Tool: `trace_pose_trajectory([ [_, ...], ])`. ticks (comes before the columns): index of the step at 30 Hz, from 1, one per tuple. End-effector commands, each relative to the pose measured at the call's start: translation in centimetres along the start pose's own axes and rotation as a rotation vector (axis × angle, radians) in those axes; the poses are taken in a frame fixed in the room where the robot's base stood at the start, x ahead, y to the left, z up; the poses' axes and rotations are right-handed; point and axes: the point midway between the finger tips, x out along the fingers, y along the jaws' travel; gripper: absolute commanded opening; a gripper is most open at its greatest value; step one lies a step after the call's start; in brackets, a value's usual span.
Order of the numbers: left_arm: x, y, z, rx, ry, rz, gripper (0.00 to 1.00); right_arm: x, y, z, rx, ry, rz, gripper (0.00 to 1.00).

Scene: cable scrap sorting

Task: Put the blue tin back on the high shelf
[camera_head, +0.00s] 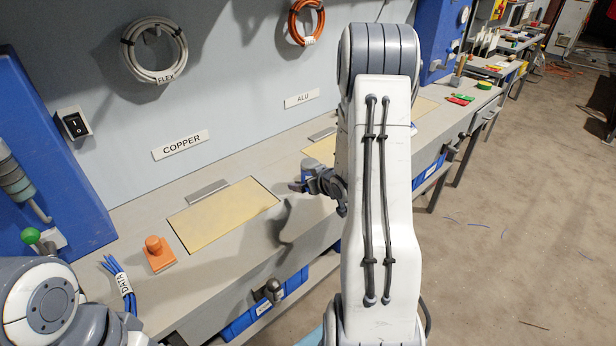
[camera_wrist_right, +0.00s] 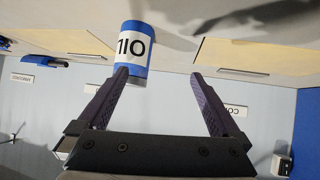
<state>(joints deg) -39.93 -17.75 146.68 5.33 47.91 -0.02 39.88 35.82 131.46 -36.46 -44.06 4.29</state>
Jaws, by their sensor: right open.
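The blue tin (camera_wrist_right: 134,48) has a white label with black letters that read upside down in the right wrist view. It stands on the workbench just beyond my right gripper's fingertips. My right gripper (camera_wrist_right: 158,72) is open and empty. The tin is closer to the left finger in that picture, and this fingertip overlaps its edge. I cannot make out a high shelf.
The workbench (camera_head: 232,243) has yellow inset panels (camera_head: 222,214). An orange stamp-like block (camera_head: 158,254) and a blue cable bundle (camera_head: 119,281) lie at its left. A blue bin (camera_head: 243,316) sits underneath. The wall carries COPPER (camera_head: 180,145) and ALU (camera_head: 303,98) signs and cable coils (camera_head: 154,50).

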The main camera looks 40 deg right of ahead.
Motion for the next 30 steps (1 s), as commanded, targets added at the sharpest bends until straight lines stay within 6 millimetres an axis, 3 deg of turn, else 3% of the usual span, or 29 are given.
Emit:
trace_pose_trajectory([
  [3, -0.1, 0.0, 0.0, 0.0, 0.0, 0.0, 0.71, 0.3, 2.8, 0.9, 0.033, 0.105, -0.011, 1.0],
  [9, -0.1, 0.0, 0.0, 0.0, 0.0, 0.0, 0.71, 0.2, 4.8, 1.3, 0.062, 0.213, -0.03, 1.0],
  [30, -1.9, 0.1, -0.1, 0.0, 0.0, 0.0, 0.71, 8.3, 4.6, -1.8, 0.062, 0.224, -0.034, 1.0],
])
